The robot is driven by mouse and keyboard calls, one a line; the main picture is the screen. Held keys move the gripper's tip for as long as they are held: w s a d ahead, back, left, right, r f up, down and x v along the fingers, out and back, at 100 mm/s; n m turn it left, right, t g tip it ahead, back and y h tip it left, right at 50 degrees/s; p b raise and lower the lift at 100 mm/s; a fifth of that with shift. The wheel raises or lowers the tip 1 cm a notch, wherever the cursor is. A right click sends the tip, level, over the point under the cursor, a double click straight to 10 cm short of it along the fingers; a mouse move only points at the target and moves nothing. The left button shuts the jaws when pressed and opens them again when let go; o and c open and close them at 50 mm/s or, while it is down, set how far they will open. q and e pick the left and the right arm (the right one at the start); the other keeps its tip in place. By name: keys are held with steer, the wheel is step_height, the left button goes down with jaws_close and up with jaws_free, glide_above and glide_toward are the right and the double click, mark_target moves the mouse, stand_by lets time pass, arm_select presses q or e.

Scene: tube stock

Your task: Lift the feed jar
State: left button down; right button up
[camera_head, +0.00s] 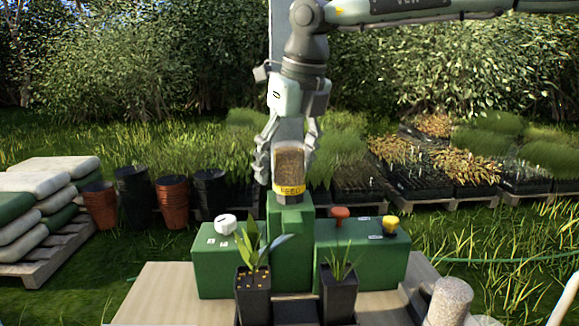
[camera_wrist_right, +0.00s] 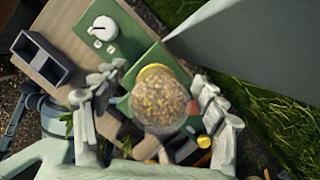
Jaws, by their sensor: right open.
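The feed jar (camera_head: 290,168) is a clear jar of tan grain with a yellow "FEED" band. It stands upright on the tall middle block of a green stand (camera_head: 290,247). My right gripper (camera_head: 286,150) comes down from above, open, with its fingers behind and to either side of the jar in the head view. In the right wrist view the jar (camera_wrist_right: 160,100) lies between the open fingers (camera_wrist_right: 158,98). I cannot tell whether either finger touches it. My left gripper is not in view.
The stand carries a white knob (camera_head: 225,224), a red button (camera_head: 340,214) and a yellow knob (camera_head: 391,224). Two potted plants (camera_head: 253,290) (camera_head: 339,290) stand in front on the wooden table (camera_head: 150,292). A stone-like cylinder (camera_head: 449,300) is at front right.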

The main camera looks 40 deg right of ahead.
steer(key=c, duration=1.4)
steer(key=shift+r, duration=0.1)
